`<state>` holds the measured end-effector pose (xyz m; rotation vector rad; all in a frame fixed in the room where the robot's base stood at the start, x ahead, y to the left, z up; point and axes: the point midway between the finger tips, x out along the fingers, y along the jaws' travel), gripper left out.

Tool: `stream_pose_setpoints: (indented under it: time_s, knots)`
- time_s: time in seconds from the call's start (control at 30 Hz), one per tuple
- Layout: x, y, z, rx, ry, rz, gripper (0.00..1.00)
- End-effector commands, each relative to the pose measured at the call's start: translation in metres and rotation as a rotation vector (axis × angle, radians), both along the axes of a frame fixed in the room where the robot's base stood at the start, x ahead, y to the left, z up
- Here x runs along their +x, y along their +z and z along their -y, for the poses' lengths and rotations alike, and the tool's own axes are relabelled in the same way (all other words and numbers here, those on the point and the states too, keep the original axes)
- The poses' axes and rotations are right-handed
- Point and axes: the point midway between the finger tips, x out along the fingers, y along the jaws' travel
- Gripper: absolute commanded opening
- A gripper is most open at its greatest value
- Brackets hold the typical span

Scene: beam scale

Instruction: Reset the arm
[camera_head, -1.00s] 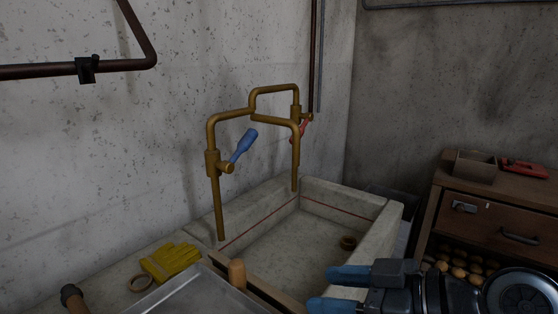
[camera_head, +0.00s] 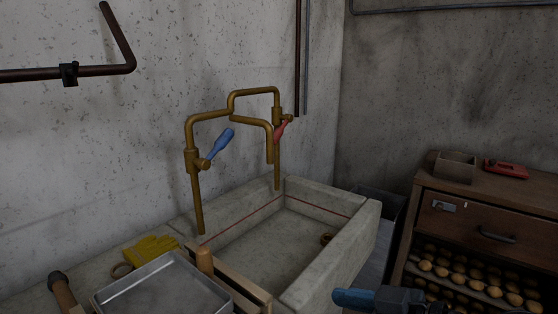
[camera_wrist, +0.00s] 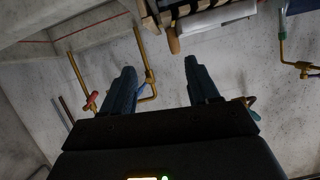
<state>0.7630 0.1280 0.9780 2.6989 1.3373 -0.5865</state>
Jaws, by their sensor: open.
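My gripper (camera_wrist: 160,78) shows in the wrist view with its two blue-tipped fingers apart and nothing between them. In the head view only a blue fingertip and a dark part of my gripper (camera_head: 368,298) show at the bottom edge, right of the sink. The rest of the gripper is cut off by the frame. The brass tap (camera_head: 197,190) with a blue handle (camera_head: 219,144) and a red handle (camera_head: 281,131) stands over the stone sink (camera_head: 345,250). My gripper is apart from the sink and tap in the head view.
A metal tray (camera_head: 165,288), yellow gloves (camera_head: 152,248) and a wooden-handled tool (camera_head: 62,290) lie left of the sink. A wooden cabinet (camera_head: 455,205) at right bears an open box (camera_head: 455,165) and a red object (camera_head: 506,169). Its lower shelves hold several round brown items.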

Motion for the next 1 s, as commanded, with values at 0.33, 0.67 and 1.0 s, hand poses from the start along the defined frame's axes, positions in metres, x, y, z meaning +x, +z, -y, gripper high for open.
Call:
stream_pose_setpoints:
  time_s: [0.33,0.67,1.0]
  knots:
    - [-0.024,-0.048,0.012,0.053,-0.208,-0.071,0.60]
    - [-0.096,-0.114,0.050,0.081,-0.561,-0.130,0.60]
    - [-0.201,-0.134,0.098,0.031,-0.834,-0.077,0.60]
